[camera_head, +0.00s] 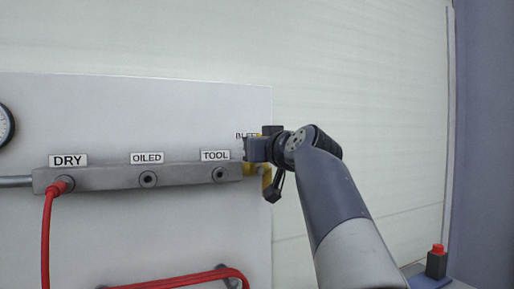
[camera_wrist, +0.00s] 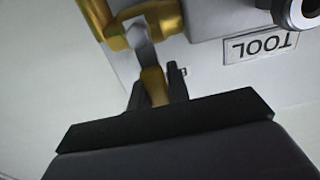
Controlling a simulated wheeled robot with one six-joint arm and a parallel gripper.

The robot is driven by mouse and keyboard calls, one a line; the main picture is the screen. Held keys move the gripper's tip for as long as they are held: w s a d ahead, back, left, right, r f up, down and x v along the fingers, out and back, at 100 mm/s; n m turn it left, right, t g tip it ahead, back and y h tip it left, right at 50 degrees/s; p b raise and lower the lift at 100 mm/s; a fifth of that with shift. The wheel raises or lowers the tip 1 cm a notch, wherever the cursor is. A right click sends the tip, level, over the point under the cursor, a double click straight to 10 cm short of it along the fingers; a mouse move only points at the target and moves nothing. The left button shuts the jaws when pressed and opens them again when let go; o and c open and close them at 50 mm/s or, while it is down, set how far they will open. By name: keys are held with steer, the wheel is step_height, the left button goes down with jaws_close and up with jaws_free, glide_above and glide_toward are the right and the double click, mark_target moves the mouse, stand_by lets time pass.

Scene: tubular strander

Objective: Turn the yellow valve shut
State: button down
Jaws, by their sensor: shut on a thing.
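The yellow valve (camera_head: 266,180) sits at the right end of the grey manifold, mostly hidden behind my gripper and wrist in the head view. In the wrist view its brass-yellow body (camera_wrist: 155,17) is at the top, and a yellow handle (camera_wrist: 153,84) reaches down from it. My gripper (camera_wrist: 158,88) has its two dark fingers on either side of this handle and is shut on it. In the head view my gripper (camera_head: 252,149) is in front of the manifold's right end.
The grey manifold (camera_head: 110,178) carries DRY, OILED and TOOL labels over its ports. A red hose (camera_head: 46,235) hangs from the DRY port. A partly hidden label (camera_head: 243,136) is above the valve. A red button (camera_head: 437,249) stands at lower right.

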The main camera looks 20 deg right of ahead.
steer(key=c, duration=1.3)
jaws_free()
steer(key=shift+c, duration=0.2)
steer(key=s+b, duration=0.2)
steer(key=s, duration=0.8)
steer(key=shift+s+d, duration=0.15)
steer(key=shift+s, duration=0.25)
steer(key=w+p, duration=0.2)
steer(key=w, duration=0.8)
steer(key=shift+w, duration=0.4)
